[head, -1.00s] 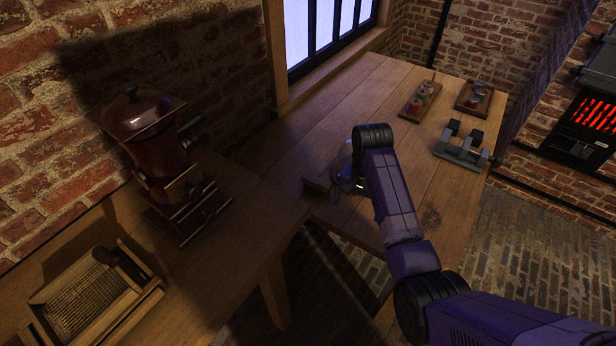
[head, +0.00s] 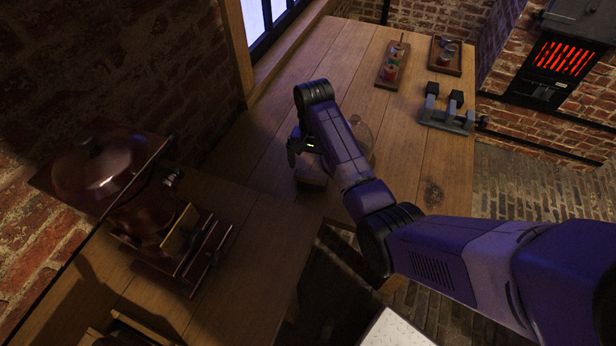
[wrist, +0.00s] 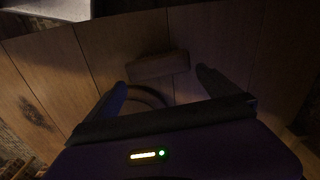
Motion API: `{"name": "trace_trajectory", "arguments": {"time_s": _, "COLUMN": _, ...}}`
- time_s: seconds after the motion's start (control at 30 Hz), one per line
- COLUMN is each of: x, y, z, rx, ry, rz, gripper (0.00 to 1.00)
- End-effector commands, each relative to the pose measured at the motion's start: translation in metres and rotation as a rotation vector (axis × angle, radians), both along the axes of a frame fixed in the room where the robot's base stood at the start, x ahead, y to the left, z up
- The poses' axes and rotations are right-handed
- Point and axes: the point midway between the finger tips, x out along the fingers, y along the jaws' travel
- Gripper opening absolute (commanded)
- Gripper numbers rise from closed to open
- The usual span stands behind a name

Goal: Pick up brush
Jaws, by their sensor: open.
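My gripper (head: 297,150) is above the wooden table, with its far side hidden by my arm in the head view. In the wrist view my gripper (wrist: 162,84) is open, its two dark fingers spread with nothing held between them. A brown wooden block (wrist: 158,66), possibly the brush, lies on the tabletop just beyond and between the fingertips. A small wooden piece, likely the same one, shows just below my gripper in the head view (head: 312,176). A dark curved rim (wrist: 148,96) lies partly hidden near the left finger.
A clear glass jar (head: 362,136) stands behind my forearm. A dark red machine (head: 125,190) stands at left. A grey clamp-like fixture (head: 447,112) and two small trays (head: 391,68) (head: 445,58) are farther back. The table's middle right (head: 415,160) is clear.

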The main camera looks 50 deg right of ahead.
Motion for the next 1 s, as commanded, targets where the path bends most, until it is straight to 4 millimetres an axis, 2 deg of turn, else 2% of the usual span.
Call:
{"name": "trace_trajectory", "arguments": {"time_s": 0.4, "x": -0.003, "y": 0.004, "z": -0.050, "rx": 0.001, "ry": 0.000, "rz": 0.000, "gripper": 1.00}}
{"name": "trace_trajectory", "arguments": {"time_s": 0.7, "x": -0.003, "y": 0.004, "z": -0.056, "rx": 0.000, "ry": -0.001, "rz": 0.000, "gripper": 1.00}}
{"name": "trace_trajectory", "arguments": {"time_s": 0.77, "x": -0.003, "y": 0.004, "z": -0.056, "rx": 0.000, "ry": -0.001, "rz": 0.000, "gripper": 0.90}}
{"name": "trace_trajectory", "arguments": {"time_s": 0.93, "x": -0.003, "y": 0.004, "z": -0.055, "rx": 0.000, "ry": -0.001, "rz": 0.000, "gripper": 0.57}}
{"name": "trace_trajectory", "arguments": {"time_s": 1.0, "x": -0.002, "y": 0.004, "z": -0.055, "rx": 0.000, "ry": -0.001, "rz": 0.000, "gripper": 0.53}}
